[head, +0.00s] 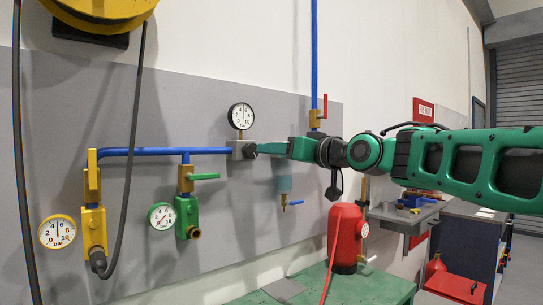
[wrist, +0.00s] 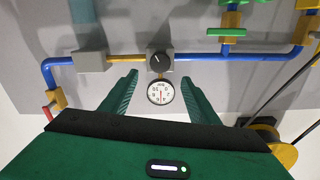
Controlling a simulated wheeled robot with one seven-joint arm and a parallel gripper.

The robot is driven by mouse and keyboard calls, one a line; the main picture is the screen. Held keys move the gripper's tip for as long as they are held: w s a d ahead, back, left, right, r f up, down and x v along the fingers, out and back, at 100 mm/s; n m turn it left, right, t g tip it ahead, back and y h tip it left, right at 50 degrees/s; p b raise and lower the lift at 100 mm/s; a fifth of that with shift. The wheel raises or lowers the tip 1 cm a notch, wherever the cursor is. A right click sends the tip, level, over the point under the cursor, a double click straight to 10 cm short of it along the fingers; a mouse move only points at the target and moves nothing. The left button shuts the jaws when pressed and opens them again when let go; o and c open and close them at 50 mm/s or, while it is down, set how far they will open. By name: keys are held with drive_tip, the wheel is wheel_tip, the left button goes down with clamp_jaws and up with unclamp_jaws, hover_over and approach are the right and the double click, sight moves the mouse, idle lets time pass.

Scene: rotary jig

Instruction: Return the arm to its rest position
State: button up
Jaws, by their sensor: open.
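My green gripper (head: 268,148) reaches left from my outstretched arm, in front of the wall panel. Its fingertips are close to the black knob on a grey regulator block (head: 238,150); I cannot tell from the head view whether they touch it. In the wrist view, my gripper (wrist: 159,75) has its two green fingers spread apart, with nothing held between them. The black knob (wrist: 160,60) is just beyond the fingertips, and a round white gauge (wrist: 161,92) shows between the fingers. The wrist view is upside down compared with the head view.
A blue pipe (head: 140,152) runs along the grey panel with a yellow valve (head: 94,225) and a green valve (head: 187,215). A red-handled valve (head: 316,118) is just above my wrist. A red tank (head: 345,235) stands on the green bench (head: 375,290) below my arm.

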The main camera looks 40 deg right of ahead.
idle(0.3)
drive_tip(key=s+f+m+g+h, duration=0.1)
drive_tip(key=s+f+g, duration=0.25)
drive_tip(key=f, duration=0.95)
drive_tip(key=s+f+m+g, duration=0.15)
drive_tip(key=f+g, duration=0.35)
drive_tip(key=f, duration=0.9)
drive_tip(key=s+a+f+m+g, duration=0.1)
drive_tip(key=s+a+f+g, duration=0.1)
drive_tip(key=s+f+g, duration=0.3)
drive_tip(key=s+a+f+m+g, duration=0.1)
drive_tip(key=s+a+f+g, duration=0.2)
drive_tip(key=s+f, duration=0.7)
drive_tip(key=s+g, duration=0.1)
drive_tip(key=s, duration=0.4)
drive_tip(key=shift+s+f+g+y, duration=0.3)
drive_tip(key=shift+f+g, duration=0.05)
drive_tip(key=shift+f, duration=0.05)
drive_tip(key=shift+w+f, duration=0.25)
drive_tip(key=shift+w, duration=0.4)
